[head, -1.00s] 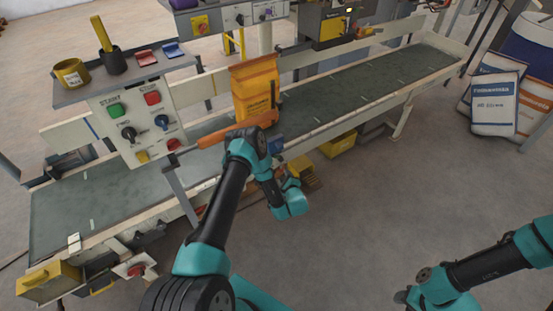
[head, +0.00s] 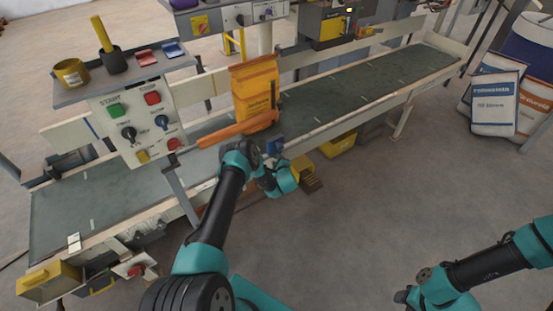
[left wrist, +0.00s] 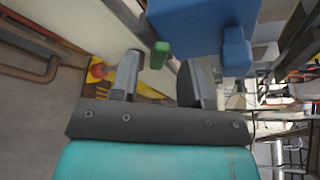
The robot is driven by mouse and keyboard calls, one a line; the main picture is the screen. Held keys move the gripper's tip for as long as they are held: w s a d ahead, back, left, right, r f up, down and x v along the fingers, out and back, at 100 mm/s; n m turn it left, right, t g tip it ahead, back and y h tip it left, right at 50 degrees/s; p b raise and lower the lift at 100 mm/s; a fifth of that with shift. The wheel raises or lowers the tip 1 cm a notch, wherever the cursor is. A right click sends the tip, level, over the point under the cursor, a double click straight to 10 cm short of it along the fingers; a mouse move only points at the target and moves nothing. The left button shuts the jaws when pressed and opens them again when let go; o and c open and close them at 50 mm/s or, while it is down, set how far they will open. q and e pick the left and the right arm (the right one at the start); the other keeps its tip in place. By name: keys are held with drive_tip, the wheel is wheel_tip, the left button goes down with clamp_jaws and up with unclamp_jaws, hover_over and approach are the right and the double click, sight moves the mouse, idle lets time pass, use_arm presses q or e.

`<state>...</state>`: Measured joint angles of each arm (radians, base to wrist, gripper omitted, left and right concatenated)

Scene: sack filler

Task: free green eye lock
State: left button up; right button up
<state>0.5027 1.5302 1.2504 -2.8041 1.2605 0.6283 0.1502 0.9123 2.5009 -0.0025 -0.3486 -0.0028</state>
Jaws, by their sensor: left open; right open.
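A blue block-shaped eye (head: 275,146) sits at the conveyor's front edge, just below the orange sack. In the left wrist view the blue eye (left wrist: 205,25) fills the top, close ahead. A small green lock (left wrist: 160,52) shows beside its left side. My left gripper (left wrist: 162,60) is open, with one finger on each side of the green lock in the picture. I cannot tell whether either finger touches it. In the head view my left wrist is just below the blue eye, and the green lock cannot be made out.
An orange sack (head: 255,88) stands on the conveyor belt (head: 335,92), behind an orange bar (head: 237,130). A control panel (head: 140,120) with buttons and knobs stands left. A yellow bin (head: 338,143) is under the conveyor.

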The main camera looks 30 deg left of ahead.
use_arm(q)
drive_tip(key=shift+x, duration=1.35)
clamp_jaws()
